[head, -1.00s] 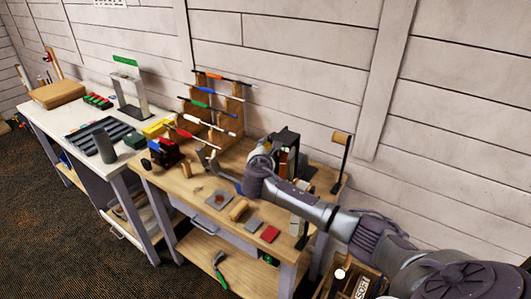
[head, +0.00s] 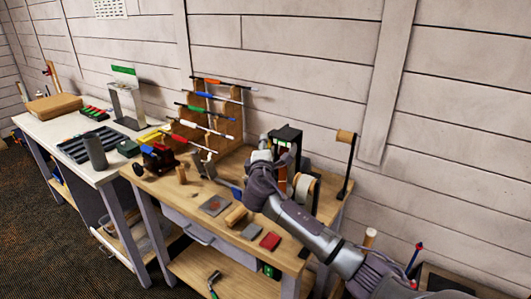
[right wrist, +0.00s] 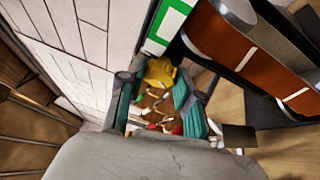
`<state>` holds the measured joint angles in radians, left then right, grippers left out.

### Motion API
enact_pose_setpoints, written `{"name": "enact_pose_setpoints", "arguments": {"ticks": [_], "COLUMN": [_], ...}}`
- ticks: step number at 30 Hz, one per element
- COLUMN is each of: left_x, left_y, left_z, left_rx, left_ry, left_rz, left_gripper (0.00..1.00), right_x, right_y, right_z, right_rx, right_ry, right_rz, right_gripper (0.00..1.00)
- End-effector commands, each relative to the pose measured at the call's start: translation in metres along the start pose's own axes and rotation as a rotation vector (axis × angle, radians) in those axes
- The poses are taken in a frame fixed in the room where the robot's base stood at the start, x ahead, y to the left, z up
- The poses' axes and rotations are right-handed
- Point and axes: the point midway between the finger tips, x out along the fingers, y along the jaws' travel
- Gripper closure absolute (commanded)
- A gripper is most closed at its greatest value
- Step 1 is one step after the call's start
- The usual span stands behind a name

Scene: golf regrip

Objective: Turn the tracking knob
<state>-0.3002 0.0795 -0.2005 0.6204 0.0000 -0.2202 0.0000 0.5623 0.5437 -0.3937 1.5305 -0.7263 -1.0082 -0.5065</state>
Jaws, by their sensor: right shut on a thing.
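The belt sander (head: 291,137) is a tall black machine near the bench's back right, with an orange belt (right wrist: 238,45) close by on the right of the right wrist view. My right gripper (head: 262,156) is at the sander's left side, partly hidden by my own wrist in the head view. The knob cannot be made out in the head view. My left gripper is not in view.
A rack (head: 222,112) with several clubs stands behind. A post with a wooden roller (head: 345,136) is at right.

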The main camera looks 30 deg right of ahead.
Motion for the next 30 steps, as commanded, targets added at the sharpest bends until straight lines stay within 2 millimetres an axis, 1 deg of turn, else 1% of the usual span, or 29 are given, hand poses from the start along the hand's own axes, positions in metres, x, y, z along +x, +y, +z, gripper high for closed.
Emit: {"name": "enact_pose_setpoints", "arguments": {"ticks": [11, 12, 13, 23, 26, 29, 30], "left_x": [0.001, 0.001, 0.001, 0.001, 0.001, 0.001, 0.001], "left_y": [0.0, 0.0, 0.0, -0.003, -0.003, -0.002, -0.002], "left_z": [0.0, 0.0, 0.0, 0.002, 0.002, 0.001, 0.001], "left_rx": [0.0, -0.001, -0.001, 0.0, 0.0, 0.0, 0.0], "left_ry": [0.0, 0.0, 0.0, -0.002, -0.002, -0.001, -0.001], "left_rz": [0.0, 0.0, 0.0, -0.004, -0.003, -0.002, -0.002], "left_gripper": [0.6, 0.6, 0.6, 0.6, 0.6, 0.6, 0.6], "right_x": [0.0, 0.0, 0.0, -0.002, -0.01, -0.027, -0.036], "right_y": [0.0, 0.0, 0.0, 0.0, -0.001, -0.001, -0.001], "right_z": [0.0, 0.0, 0.0, 0.0, -0.001, -0.001, -0.001], "right_rx": [0.005, 0.005, 0.005, 0.004, 0.004, 0.006, 0.005], "right_ry": [0.0, 0.001, 0.0, 0.001, 0.003, 0.004, 0.004], "right_rz": [0.001, 0.001, 0.001, 0.001, 0.001, 0.0, 0.0], "right_gripper": [1.0, 0.61, 0.56, 0.56, 0.56, 0.56, 0.56]}}
